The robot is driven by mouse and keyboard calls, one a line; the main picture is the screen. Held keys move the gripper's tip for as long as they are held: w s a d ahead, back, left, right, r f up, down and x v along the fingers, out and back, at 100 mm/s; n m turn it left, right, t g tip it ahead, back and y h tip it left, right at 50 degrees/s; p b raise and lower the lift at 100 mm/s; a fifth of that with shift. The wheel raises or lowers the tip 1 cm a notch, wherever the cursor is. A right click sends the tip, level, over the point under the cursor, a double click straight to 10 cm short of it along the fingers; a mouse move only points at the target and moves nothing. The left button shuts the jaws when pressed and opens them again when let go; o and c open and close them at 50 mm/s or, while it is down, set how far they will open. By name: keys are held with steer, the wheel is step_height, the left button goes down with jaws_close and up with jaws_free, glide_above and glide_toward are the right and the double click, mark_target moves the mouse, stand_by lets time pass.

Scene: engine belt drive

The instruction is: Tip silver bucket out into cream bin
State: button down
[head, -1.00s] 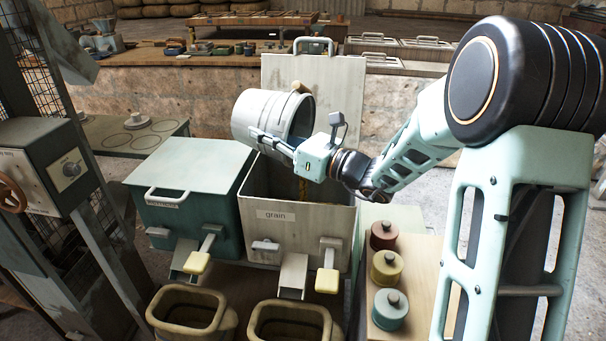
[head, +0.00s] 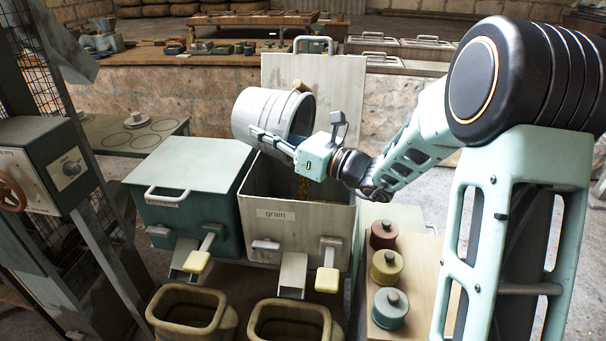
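The silver bucket (head: 262,115) is held over the open cream bin (head: 318,237), which has a "grain" label on its front. The bucket is tilted on its side, its dark mouth facing right and a little down. A thin stream of yellowish grain shows inside the bin below the mouth. My gripper (head: 272,142) reaches in from the right, its fingers at the near side of the bucket and apparently shut on its rim or wall. The exact grip is partly hidden. The cream lid (head: 315,85) stands raised behind the bin.
A closed teal bin (head: 185,175) stands left of the cream bin. Two tan tubs (head: 188,305) stand below the chutes in front. Red, yellow and teal lidded weights (head: 388,268) stand on a wooden board at right. A grey machine (head: 50,165) stands at left.

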steer(key=shift+r, duration=0.2)
steer(key=shift+a+p, duration=0.15)
steer(key=shift+p, duration=0.4)
steer(key=shift+w+f, duration=0.1)
steer(key=shift+f, duration=0.2)
steer(key=shift+r+b, duration=0.25)
steer(key=shift+b, duration=0.3)
steer(key=shift+p, duration=0.3)
steer(key=shift+f, duration=0.15)
steer(key=shift+b, duration=0.3)
